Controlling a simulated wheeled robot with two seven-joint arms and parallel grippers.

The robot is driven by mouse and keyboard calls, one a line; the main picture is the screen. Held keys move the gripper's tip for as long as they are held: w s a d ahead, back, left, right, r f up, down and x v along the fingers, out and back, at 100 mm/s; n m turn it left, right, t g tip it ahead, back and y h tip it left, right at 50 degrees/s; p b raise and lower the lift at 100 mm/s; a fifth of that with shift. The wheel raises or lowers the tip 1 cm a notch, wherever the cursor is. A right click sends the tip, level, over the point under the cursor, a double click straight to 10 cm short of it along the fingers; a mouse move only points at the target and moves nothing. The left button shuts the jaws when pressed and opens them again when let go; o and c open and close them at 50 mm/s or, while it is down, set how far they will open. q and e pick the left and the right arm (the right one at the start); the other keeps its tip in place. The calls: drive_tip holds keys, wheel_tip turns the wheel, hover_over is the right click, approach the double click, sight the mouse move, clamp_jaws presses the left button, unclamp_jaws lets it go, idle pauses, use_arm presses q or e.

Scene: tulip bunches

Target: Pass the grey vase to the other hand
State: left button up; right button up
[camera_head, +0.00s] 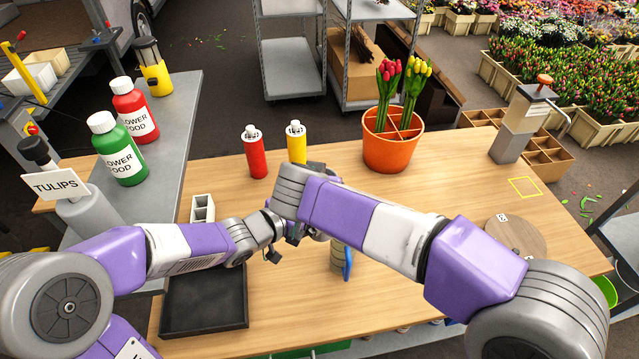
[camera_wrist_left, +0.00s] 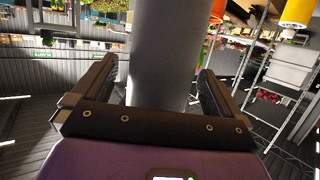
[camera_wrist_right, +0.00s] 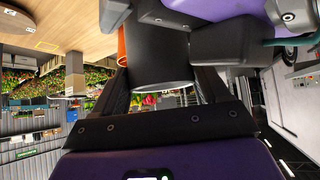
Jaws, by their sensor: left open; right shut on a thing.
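The grey vase (camera_wrist_left: 168,45) is a plain cylinder. In the left wrist view it stands between the spread fingers of my left gripper (camera_wrist_left: 158,82), which is open; I cannot tell if either finger touches it. In the right wrist view the vase (camera_wrist_right: 158,62) looks darker and sits between the fingers of my right gripper (camera_wrist_right: 160,85), which is shut on it. In the head view the two wrists meet above the table's middle, and my right wrist hides most of the vase and both sets of fingers.
The wooden table (camera_head: 450,185) holds an orange pot (camera_head: 390,152) with tulips, a red bottle (camera_head: 256,157), a yellow bottle (camera_head: 296,147), a black tray (camera_head: 205,318), a small white holder (camera_head: 202,209) and a round wooden board (camera_head: 516,237). The table's right middle is clear.

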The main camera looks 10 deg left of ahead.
use_arm(q)
drive_tip(key=v, duration=0.9)
drive_tip(key=shift+s+a, duration=0.2)
drive_tip(key=shift+s, duration=0.2)
drive_tip(key=shift+w, duration=0.1)
